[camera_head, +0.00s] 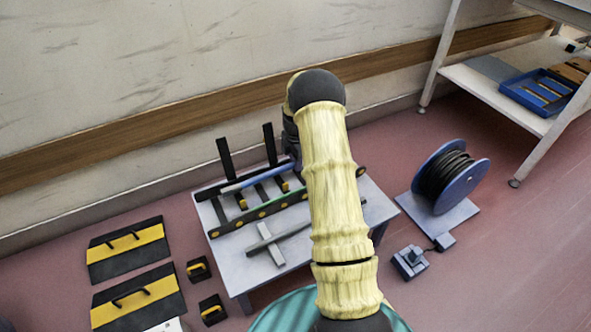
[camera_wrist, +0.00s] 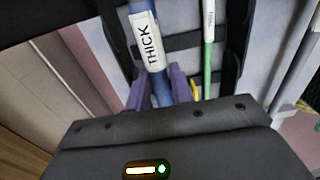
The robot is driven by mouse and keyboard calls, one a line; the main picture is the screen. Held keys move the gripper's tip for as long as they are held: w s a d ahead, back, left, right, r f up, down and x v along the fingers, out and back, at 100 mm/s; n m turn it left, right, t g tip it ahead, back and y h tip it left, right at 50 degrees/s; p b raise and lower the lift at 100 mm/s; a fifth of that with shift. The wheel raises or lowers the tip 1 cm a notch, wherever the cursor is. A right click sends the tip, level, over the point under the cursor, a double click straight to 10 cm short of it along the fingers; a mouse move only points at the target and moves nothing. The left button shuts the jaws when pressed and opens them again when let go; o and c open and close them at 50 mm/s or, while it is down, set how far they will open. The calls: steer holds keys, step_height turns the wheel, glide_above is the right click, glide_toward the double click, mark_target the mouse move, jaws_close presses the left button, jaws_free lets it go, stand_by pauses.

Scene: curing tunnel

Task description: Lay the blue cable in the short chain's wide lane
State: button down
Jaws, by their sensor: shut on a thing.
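The blue cable (camera_wrist: 143,12) bears a white label reading THICK. In the wrist view it runs between the two purple fingers of my gripper (camera_wrist: 159,92), which is shut on it. In the head view the blue cable (camera_head: 244,182) lies lengthwise over the rear part of a dark chain frame (camera_head: 236,222) on a low grey table. My gripper there is mostly hidden behind my arm. A green cable (camera_wrist: 207,60) with a white label runs beside the blue one, to its right. I cannot tell which lane is the wide one or whether the blue cable rests in it.
Two dark posts (camera_head: 225,158) (camera_head: 270,145) rise behind the frame. Grey crossed bars (camera_head: 268,243) lie on the table's front. Black-and-yellow panels (camera_head: 135,297) (camera_head: 127,251) lie on the floor at left. A cable reel (camera_head: 462,189) and a shelf with a blue tray (camera_head: 541,75) stand at right.

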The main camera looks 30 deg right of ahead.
step_height(320, 180, down, 4)
steer(key=shift+r+b, duration=0.1)
steer(key=shift+b, duration=1.05)
steer(key=shift+r, duration=0.1)
steer(key=c, duration=1.2)
jaws_free()
steer(key=shift+c, duration=0.2)
step_height(320, 180, up, 12)
steer(key=p, duration=0.8)
